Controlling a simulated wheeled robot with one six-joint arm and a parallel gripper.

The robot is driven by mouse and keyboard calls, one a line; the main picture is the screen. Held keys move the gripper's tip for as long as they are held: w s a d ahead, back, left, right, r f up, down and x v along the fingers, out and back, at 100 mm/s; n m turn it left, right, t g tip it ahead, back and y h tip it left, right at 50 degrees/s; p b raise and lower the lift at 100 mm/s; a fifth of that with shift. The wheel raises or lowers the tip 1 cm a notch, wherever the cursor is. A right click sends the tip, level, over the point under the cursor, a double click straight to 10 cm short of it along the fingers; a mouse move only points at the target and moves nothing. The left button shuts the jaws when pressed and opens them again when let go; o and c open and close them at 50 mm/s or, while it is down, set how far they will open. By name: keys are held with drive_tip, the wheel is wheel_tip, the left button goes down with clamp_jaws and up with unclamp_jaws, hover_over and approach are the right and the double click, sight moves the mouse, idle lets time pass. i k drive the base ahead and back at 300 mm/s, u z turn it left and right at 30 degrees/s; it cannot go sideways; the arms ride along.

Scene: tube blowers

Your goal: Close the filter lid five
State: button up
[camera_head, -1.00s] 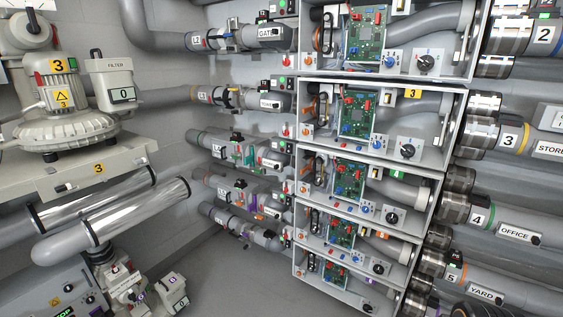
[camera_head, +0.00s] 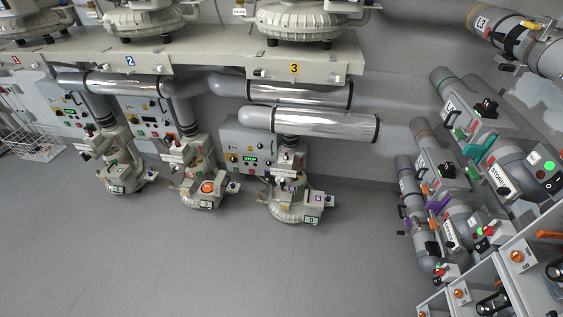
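Three lower blowers stand on the floor in the head view. The left one (camera_head: 122,178) carries a small display on its front housing. The middle one (camera_head: 203,171) shows a round orange part (camera_head: 207,187) at its front, uncovered, where the left one has its display. The right one (camera_head: 294,205) is marked 6. I cannot read a number 5 on the middle blower, and its lid is too small to make out clearly. My gripper is not in view.
A pale shelf (camera_head: 225,66) marked 1, 2 and 3 bears upper blowers above. Grey control boxes (camera_head: 240,137) stand behind the lower blowers. Pipes with valves (camera_head: 447,165) and open cabinets line the right side. A wire basket (camera_head: 35,142) is far left. The floor (camera_head: 190,262) in front is clear.

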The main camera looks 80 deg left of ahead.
sight(221, 182)
drive_tip(key=u, duration=3.65)
drive_tip(key=i, duration=2.2)
drive_tip(key=z, duration=0.25)
